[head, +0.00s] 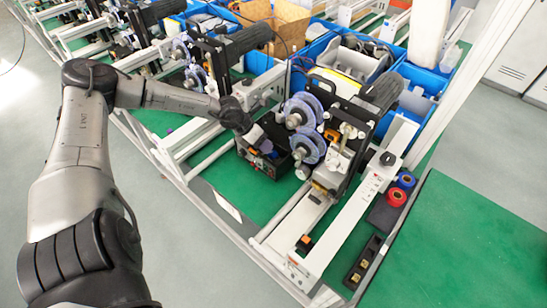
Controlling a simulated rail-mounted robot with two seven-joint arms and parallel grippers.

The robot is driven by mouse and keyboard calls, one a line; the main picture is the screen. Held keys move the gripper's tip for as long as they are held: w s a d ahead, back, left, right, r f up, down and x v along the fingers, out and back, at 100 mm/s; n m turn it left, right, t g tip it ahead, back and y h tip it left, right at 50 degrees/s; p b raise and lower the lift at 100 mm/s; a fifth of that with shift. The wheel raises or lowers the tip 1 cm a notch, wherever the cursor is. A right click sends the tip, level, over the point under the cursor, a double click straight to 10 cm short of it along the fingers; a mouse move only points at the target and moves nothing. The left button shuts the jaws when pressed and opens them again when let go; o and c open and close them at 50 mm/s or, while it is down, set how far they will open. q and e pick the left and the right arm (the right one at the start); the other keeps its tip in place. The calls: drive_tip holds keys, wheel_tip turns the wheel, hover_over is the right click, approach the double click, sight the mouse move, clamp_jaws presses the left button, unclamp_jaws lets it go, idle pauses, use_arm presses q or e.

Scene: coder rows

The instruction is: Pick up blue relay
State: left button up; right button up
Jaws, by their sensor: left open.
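My left arm reaches in from the left, and my left gripper (258,143) is over a small black open-topped box (263,166) beside the coder machine. The gripper is open and points down into the box. A small blue thing (267,147), which looks like the blue relay, shows at the fingertips. I cannot tell whether the fingers touch it. The gripper and the box walls hide part of the box's inside. My right gripper is not in view.
A coder machine (345,120) with grey-blue reels (305,148) stands close right of the box. A long white rail (355,200) runs along the green table (455,250). Red (396,197) and blue (405,181) rolls lie right of it. Blue bins (425,80) stand behind.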

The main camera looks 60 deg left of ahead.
sight(271, 152)
use_arm(q)
drive_tip(key=shift+b+x, duration=0.45)
drive_tip(key=shift+x, duration=2.55)
drive_tip(key=shift+w+a, duration=0.1)
drive_tip(key=shift+a, duration=0.05)
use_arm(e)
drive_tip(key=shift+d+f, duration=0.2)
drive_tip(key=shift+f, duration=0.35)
